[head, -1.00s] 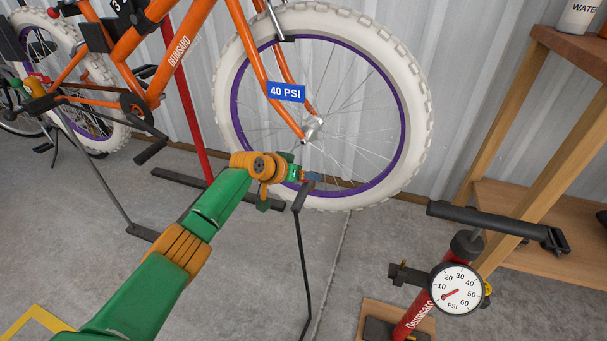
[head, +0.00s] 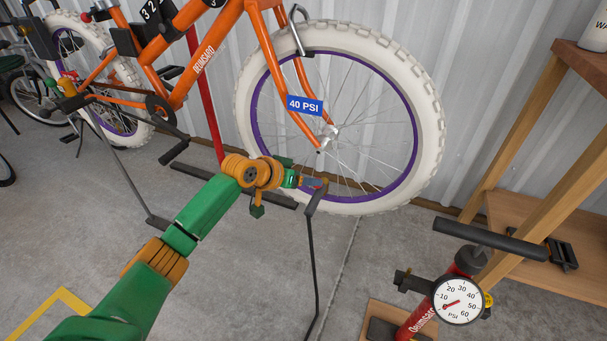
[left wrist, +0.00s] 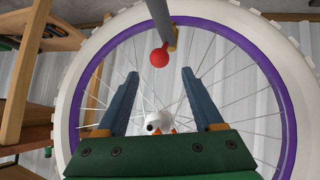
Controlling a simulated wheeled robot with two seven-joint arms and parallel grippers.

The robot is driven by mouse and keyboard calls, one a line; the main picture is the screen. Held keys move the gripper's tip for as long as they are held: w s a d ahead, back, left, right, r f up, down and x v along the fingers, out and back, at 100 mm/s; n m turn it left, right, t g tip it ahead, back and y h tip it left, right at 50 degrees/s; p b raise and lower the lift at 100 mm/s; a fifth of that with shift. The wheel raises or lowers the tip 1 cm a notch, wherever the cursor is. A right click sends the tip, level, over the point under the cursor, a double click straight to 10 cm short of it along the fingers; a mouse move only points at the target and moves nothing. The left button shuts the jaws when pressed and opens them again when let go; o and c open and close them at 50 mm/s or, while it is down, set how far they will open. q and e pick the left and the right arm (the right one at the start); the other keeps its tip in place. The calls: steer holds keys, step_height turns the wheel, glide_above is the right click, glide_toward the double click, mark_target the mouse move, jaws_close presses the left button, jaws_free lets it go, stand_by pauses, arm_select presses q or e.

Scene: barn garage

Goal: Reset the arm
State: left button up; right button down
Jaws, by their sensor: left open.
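My left arm, green and orange, reaches in from the lower left in the head view. Its gripper (head: 316,184) is in front of the bicycle's front wheel, low and near the purple rim. In the left wrist view the two blue fingers of the left gripper (left wrist: 158,97) stand apart with nothing between them. Wheel spokes and the hub (left wrist: 159,122) show behind them. A red-tipped grey bar (left wrist: 159,56) comes down from the top, just beyond the fingertips. My right gripper is not in view.
The orange bicycle (head: 225,50) carries a blue 40 PSI tag (head: 305,105). A red floor pump (head: 424,318) with a round gauge (head: 458,301) stands at lower right, its black handle (head: 488,240) raised. A wooden shelf (head: 560,213) is at right.

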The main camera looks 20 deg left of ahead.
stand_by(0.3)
